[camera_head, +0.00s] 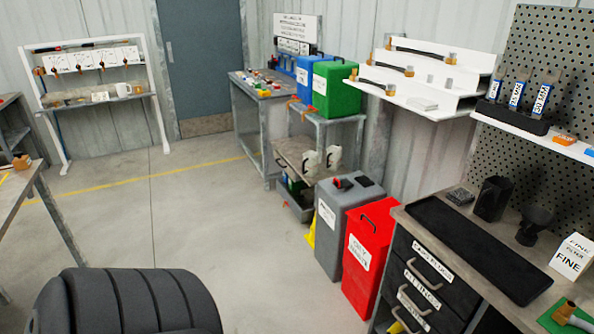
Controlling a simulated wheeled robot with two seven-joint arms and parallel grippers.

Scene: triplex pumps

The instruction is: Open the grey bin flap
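The grey bin (331,234) stands on the floor right of centre, with a white label on its front. On its grey top I see a small black and red item (342,184) and a dark flat patch (365,181). The flap appears to lie flat and closed on the top, but its edges are too small to make out. Neither of my grippers is in view.
A red bin (375,240) with a black handle stands right beside the grey bin. A dark drawer bench (425,283) is further right. A shelf cart (300,157) stands behind the bins. Open floor (230,225) lies to their left.

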